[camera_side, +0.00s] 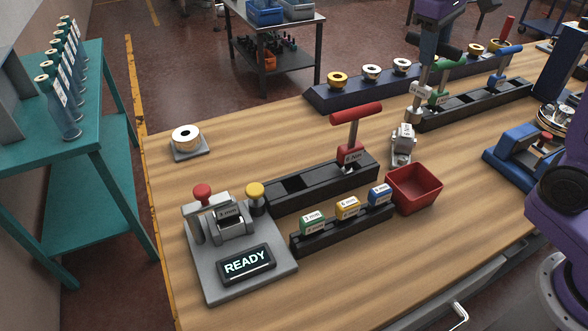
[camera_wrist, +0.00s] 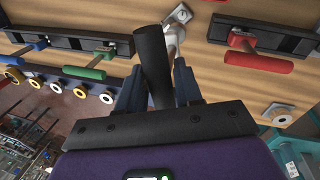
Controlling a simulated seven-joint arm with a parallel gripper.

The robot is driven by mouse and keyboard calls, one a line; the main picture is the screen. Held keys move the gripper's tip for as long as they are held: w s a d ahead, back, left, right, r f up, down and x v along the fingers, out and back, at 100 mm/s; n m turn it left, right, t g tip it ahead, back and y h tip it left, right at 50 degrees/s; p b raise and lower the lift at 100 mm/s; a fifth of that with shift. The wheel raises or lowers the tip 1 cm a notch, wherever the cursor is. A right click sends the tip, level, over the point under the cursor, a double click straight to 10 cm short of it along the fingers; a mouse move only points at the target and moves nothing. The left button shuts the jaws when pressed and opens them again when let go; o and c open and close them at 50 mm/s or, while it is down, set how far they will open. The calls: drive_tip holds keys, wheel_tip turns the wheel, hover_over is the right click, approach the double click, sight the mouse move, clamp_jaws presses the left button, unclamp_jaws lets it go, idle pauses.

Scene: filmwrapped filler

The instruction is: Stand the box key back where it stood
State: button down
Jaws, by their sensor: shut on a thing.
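The box key has a black T-handle (camera_side: 448,52) and a pale tag on its shank. My gripper (camera_side: 430,60) is shut on it, up in the air with the shank pointing down. Its metal lower end is just above or behind a grey metal fixture (camera_side: 403,143); I cannot tell whether they touch. In the wrist view, the black handle (camera_wrist: 151,60) lies between my fingers. A black rack (camera_side: 285,200) with empty slots holds a red-handled key (camera_side: 356,114). Another black rack (camera_side: 460,117) holds green (camera_side: 446,75) and blue (camera_side: 508,50) keys.
A red bin (camera_side: 414,188) stands near the fixture. A low rack (camera_side: 297,247) holds green, yellow and blue labelled blocks. A grey device (camera_side: 212,280) reads READY at the front left. A dark strip (camera_side: 330,99) with ringed rolls lies at the back. Bare wood lies at the front right.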

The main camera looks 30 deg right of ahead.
drive_tip(key=w+a+f+n+t, duration=0.1)
drive_tip(key=w+a+f+n, duration=0.2)
drive_tip(key=w+a+n, duration=0.4)
drive_tip(key=s+a+f+n+g+y, duration=0.1)
drive_tip(key=s+a+n+y, duration=0.15)
drive_tip(key=a+n, duration=0.95)
drive_tip(key=s+a+f+n+g+y, duration=0.1)
drive_tip(key=s+a+n+y, duration=0.15)
drive_tip(key=a+n, duration=0.9)
wheel_tip(320, 180, down, 8)
drive_tip(key=d+n, duration=0.2)
drive_tip(key=shift+n, duration=0.35)
drive_tip(key=c, duration=0.8)
unclamp_jaws()
drive_tip(key=shift+o, duration=0.2)
drive_tip(key=v, duration=1.2)
drive_tip(key=shift+s+a+r, duration=0.2)
